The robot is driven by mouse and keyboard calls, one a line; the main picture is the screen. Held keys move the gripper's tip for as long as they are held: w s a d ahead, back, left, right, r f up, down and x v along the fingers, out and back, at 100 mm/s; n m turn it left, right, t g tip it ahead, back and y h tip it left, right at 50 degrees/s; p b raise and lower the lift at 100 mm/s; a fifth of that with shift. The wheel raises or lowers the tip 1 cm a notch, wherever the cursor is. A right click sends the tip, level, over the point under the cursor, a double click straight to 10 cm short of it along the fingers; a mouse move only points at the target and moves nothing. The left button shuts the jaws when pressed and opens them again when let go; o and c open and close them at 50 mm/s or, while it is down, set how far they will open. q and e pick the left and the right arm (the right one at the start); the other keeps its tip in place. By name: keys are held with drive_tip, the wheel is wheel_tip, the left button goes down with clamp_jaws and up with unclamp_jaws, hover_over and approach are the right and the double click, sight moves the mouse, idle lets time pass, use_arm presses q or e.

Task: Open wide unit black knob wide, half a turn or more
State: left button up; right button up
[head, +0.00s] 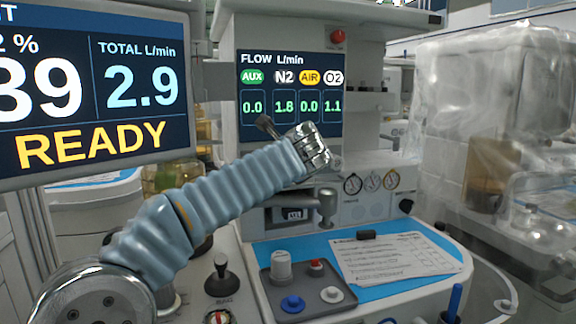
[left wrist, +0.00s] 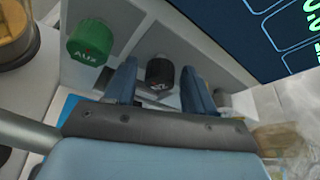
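The black knob (left wrist: 160,78) sits on the light panel under the screen in the left wrist view, with a pale marking on its face. My left gripper (left wrist: 159,67) is open, with one blue finger on each side of the black knob. A narrow gap shows between the knob and each finger, so I see no clear contact. In the head view the ribbed blue-grey arm reaches in from the left to the panel below the flow screen (head: 291,126). My right gripper is not in view.
A green AUX knob (left wrist: 90,40) stands left of the black knob, and a grey knob (left wrist: 222,98) lies beyond the right finger. Below are a grey tray (head: 268,292) with several small knobs and a paper sheet (head: 394,258) on the blue worktop.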

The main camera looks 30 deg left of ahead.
use_arm(q)
drive_tip(key=c, duration=0.9)
drive_tip(key=n+t+b, duration=0.1)
drive_tip(key=b, duration=0.1)
drive_tip(key=f+n+b, duration=0.1)
drive_tip(key=n+b, duration=0.1)
drive_tip(key=shift+s+a+t+h, duration=0.1)
drive_tip(key=shift+t+h, duration=0.2)
drive_tip(key=shift+t, duration=0.1)
drive_tip(key=shift+r+n+t+b, duration=0.2)
drive_tip(key=shift+n+t+b, duration=0.1)
drive_tip(key=shift+n+b, duration=0.3)
drive_tip(key=shift+r, duration=0.15)
drive_tip(key=o, duration=1.1)
drive_tip(key=shift+c, duration=0.2)
drive_tip(key=b+v, duration=0.1)
drive_tip(key=v, duration=1.3)
